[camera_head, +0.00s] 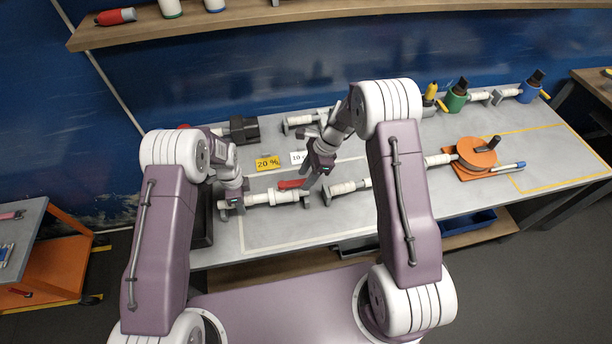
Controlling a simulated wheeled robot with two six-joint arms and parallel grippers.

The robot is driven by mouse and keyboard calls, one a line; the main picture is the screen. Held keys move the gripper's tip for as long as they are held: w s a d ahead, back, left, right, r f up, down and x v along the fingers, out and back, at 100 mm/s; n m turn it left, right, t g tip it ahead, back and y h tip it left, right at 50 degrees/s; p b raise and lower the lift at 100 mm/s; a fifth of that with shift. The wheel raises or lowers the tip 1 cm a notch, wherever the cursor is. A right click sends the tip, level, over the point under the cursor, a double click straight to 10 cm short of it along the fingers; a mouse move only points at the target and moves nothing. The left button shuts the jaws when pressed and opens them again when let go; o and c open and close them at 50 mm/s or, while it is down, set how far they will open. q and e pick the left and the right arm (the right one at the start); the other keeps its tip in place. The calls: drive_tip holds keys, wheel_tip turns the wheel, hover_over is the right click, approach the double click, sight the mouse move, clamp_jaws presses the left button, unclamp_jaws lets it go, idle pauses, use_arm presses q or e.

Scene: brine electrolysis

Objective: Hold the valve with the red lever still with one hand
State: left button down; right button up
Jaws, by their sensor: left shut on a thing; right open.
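The valve with the red lever (262,198) lies along the front of the grey table, a white and grey tube-like body. Its red lever (291,184) sticks up near its right end. My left gripper (232,205) is shut on the left end of the valve; its fingers partly hide that end. My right gripper (317,187) is open just right of the red lever, between the valve and another white pipe piece (350,186). The picture is too small to tell whether it touches either.
An orange round device (477,153) is at the right. Green (456,99) and blue (530,89) fittings stand along the back. A shelf (250,17) hangs above. Bare table lies in front.

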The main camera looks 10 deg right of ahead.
drive_tip(key=shift+f, duration=0.15)
clamp_jaws()
idle(1.4)
